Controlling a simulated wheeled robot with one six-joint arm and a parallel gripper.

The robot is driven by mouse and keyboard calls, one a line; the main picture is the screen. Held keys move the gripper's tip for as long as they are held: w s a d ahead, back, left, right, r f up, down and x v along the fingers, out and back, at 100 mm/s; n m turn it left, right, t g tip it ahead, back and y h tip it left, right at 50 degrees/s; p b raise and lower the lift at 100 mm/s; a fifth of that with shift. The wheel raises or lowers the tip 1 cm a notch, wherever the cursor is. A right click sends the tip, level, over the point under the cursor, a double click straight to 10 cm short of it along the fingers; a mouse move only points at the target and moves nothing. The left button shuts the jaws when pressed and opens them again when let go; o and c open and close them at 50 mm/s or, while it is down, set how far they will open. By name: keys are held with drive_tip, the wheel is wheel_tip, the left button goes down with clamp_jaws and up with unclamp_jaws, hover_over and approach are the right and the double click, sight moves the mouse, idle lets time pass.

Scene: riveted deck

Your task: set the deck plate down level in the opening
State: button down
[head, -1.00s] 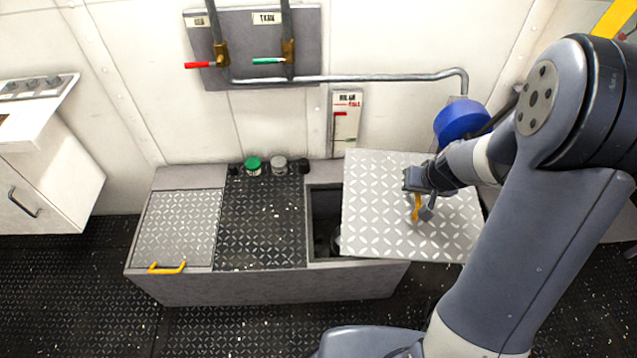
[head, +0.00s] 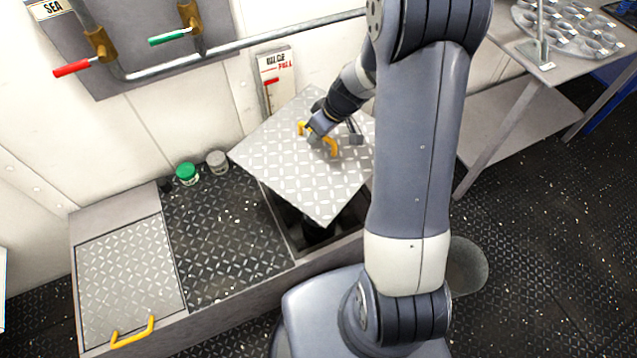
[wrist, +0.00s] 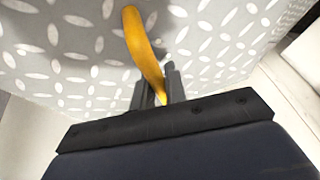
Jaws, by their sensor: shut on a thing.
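The deck plate (head: 290,170) is a light grey diamond-patterned sheet with a yellow handle (head: 332,147). My gripper (head: 318,134) is shut on that handle; the wrist view shows the yellow handle (wrist: 145,55) between the fingers and the plate (wrist: 215,50) beyond. The plate is over the opening (head: 312,232) at the right end of the grey box, turned at an angle to the opening's edges. It covers most of the opening. The dark near part shows below the plate's near corner. I cannot tell whether the plate touches the rim. My arm hides its right side.
A second plate with a yellow handle (head: 133,332) lies in the box's left end. A black tread top (head: 215,225) lies between, with a green-lidded jar (head: 187,173) and a grey jar (head: 216,161) at its back. Pipes with red and green levers run along the wall. A table stands right.

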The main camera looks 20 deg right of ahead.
wheel_tip(320, 180, down, 22)
drive_tip(key=w+d+n+g+b, duration=0.1)
drive_tip(key=n+g+b, duration=0.4)
drive_tip(key=n+b, duration=0.8)
drive_tip(key=shift+w+b, duration=0.4)
drive_tip(key=shift+b, duration=2.95)
drive_tip(key=shift+f+b, duration=2)
drive_tip(key=shift+f, duration=0.9)
drive_tip(key=shift+f+b, duration=0.85)
drive_tip(key=shift+f, duration=0.1)
drive_tip(key=c, duration=1.3)
unclamp_jaws()
drive_tip(key=shift+s, duration=0.1)
drive_tip(key=shift+c, duration=0.2)
drive_tip(key=p+v, duration=0.4)
drive_tip(key=v, duration=0.7)
drive_tip(key=shift+d+f, duration=0.1)
